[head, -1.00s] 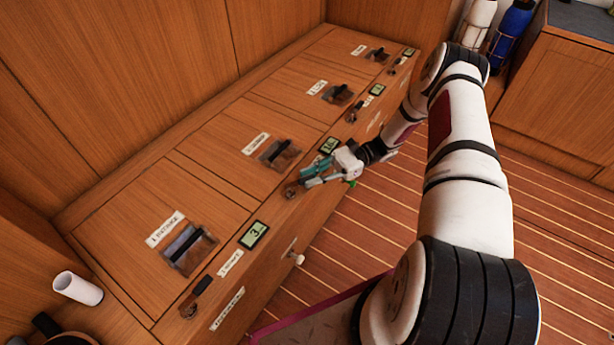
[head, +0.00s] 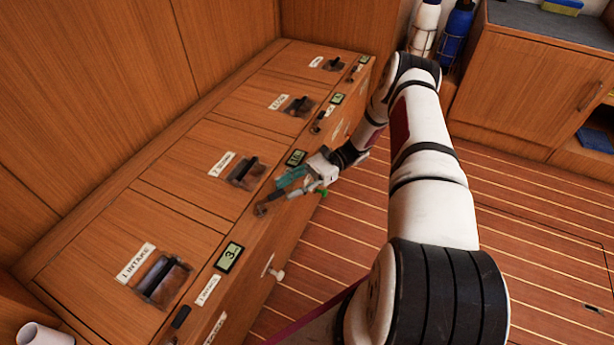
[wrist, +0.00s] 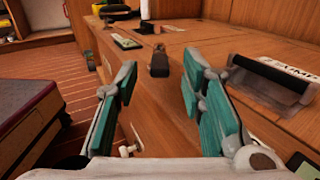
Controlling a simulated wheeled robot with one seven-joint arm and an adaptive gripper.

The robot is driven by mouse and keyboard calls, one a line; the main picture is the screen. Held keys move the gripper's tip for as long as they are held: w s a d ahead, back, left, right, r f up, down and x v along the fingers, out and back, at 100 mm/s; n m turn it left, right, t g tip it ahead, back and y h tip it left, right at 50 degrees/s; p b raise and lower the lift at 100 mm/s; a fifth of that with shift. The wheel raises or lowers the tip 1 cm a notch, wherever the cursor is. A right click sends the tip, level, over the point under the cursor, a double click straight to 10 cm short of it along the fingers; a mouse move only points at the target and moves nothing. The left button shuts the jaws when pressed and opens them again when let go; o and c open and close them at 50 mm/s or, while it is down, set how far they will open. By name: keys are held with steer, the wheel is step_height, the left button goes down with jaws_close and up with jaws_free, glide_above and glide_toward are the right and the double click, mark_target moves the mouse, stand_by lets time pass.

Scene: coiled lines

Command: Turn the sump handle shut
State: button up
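The handle in line with the hatch whose label looks like SUMP (head: 222,164) has a dark grip and a brownish pivot (head: 262,209). It sits on the front edge of the bench top. In the wrist view the handle (wrist: 158,61) stands ahead, between my two teal fingers and a little beyond their tips. My gripper (wrist: 160,95) is open with nothing between its pads. In the head view my gripper (head: 287,184) is just right of the handle. The fingers partly overlap the handle's grip there, so contact is hard to judge.
The INTAKE hatch (head: 104,258) and its small display (head: 229,257) lie nearer, at lower left. Two more hatches with handles run toward the back. A pale knob (head: 278,274) sticks out of the bench front. A white cup (head: 45,334) stands at lower left. The striped floor at right is clear.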

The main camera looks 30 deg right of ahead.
steer(key=d, duration=0.9)
steer(key=shift+w+d, duration=0.2)
steer(key=shift+w, duration=0.1)
